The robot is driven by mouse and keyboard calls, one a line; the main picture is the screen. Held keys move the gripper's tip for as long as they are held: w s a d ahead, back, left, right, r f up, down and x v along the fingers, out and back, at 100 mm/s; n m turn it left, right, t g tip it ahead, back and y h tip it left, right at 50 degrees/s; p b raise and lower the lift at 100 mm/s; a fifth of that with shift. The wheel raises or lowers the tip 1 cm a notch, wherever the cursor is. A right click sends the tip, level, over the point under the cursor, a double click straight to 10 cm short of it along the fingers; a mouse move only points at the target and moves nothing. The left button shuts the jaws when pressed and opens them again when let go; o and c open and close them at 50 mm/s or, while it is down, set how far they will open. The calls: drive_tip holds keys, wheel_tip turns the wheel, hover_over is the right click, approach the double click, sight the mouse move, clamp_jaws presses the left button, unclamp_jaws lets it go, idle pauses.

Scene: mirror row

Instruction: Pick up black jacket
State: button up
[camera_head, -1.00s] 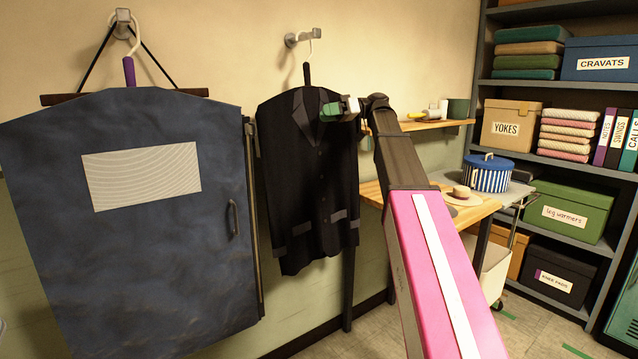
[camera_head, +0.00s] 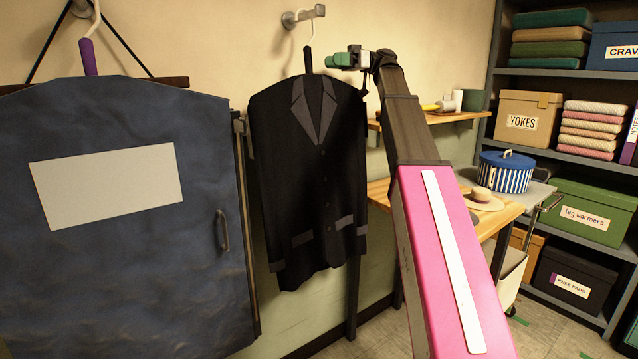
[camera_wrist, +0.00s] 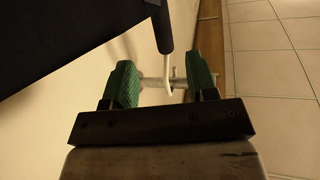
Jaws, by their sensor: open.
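The black jacket (camera_head: 312,180) hangs on a hanger with a black neck (camera_head: 307,60) and a white hook (camera_head: 309,28), from a metal wall hook (camera_head: 302,16). My gripper (camera_head: 329,60) is level with the hanger neck, just to its right in the head view. In the wrist view the open gripper (camera_wrist: 163,84) has its green pads apart, with the white hook and grey wall peg showing between and beyond them. The black neck (camera_wrist: 162,30) is just ahead, and the jacket's dark cloth (camera_wrist: 70,35) is at upper left. I cannot tell whether anything touches.
A blue garment bag (camera_head: 120,220) hangs close at the left. A wall shelf (camera_head: 435,119) and a wooden table (camera_head: 490,222) with a straw hat (camera_head: 483,198) are at the right. A shelving unit (camera_head: 570,72) stands further right.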

drive_tip(key=x, duration=1)
drive_tip(key=shift+s+a+f, duration=0.2)
drive_tip(key=shift+s, duration=0.1)
clamp_jaws()
